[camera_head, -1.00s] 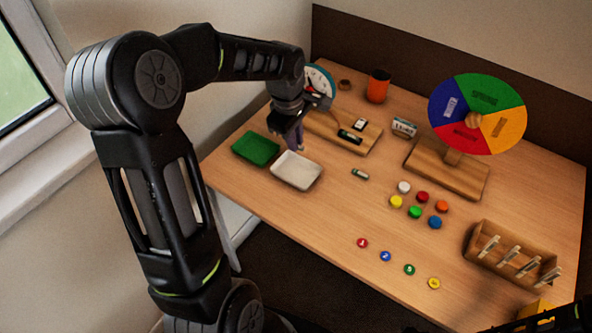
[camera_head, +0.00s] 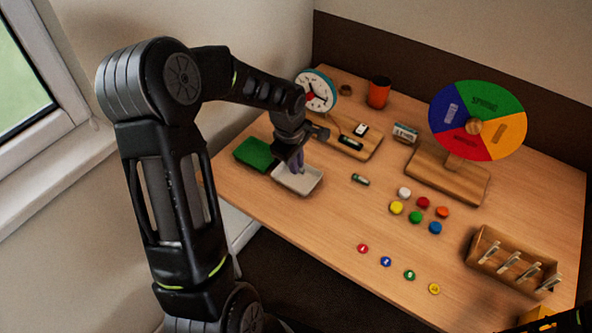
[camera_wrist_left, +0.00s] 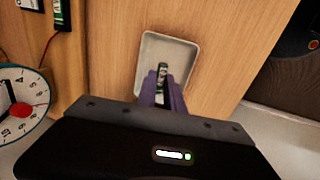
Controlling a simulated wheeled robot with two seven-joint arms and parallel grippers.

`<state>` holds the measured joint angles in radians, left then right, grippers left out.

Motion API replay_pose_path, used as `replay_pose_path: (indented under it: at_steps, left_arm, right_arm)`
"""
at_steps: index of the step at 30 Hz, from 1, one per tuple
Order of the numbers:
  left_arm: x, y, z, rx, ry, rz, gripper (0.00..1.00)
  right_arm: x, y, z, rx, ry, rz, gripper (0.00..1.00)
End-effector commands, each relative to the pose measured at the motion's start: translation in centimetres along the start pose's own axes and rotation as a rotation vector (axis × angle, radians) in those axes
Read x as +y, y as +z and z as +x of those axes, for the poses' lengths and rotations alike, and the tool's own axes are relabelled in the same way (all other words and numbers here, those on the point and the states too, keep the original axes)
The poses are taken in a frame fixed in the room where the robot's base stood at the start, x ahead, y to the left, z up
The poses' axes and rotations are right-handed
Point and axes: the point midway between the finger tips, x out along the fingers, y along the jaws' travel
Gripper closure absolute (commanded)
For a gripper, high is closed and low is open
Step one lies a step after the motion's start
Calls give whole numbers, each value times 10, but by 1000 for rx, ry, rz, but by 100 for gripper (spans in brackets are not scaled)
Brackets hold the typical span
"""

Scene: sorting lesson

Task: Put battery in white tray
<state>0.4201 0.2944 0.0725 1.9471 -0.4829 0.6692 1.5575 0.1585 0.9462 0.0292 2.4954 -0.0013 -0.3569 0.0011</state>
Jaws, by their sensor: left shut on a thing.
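The white tray (camera_head: 313,186) stands at the table's left front, beside a green tray. My left gripper (camera_head: 297,162) is over it, with purple fingers pointing down. I cannot tell whether the battery touches the tray floor. Another battery (camera_head: 360,179) lies on the table to the right, and one more (camera_head: 350,142) is on the wooden board.
The green tray (camera_head: 252,153) is left of the white one. A colour wheel (camera_head: 497,105), several coloured discs and a peg rack (camera_head: 490,262) are to the right.

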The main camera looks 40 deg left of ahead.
Motion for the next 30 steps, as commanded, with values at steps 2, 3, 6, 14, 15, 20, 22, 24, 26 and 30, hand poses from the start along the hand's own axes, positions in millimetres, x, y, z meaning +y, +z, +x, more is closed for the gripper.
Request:
replay_pose_path:
  at_steps: [2,3,6,14,15,20,22,24,26,30]
  left_arm:
    - [-3,1,11,-2,-4,1,100]
    - [-4,1,17,-2,-5,1,100]
    - [-6,0,29,-1,-3,1,100]
    - [-6,0,32,-1,0,0,100]
    - [-6,0,32,-1,0,0,100]
    - [-6,0,36,0,0,1,87]
    - [-6,0,35,-1,0,1,82]
    - [-6,0,35,-1,-1,1,79]
    - [-6,0,35,-1,-1,1,79]
    - [-7,0,35,-1,-2,0,79]
  right_arm:
    - [0,0,-1,0,0,0,64]
    - [-1,0,-1,0,0,0,64]
    - [-1,0,-2,0,0,0,64]
    - [-1,0,-2,0,0,0,64]
    - [-1,0,-2,0,0,0,64]
    - [1,0,2,0,0,0,64]
    - [0,0,1,0,0,0,64]
    - [0,0,1,0,0,0,64]
    - [0,0,1,0,0,0,64]
    - [0,0,1,0,0,0,64]
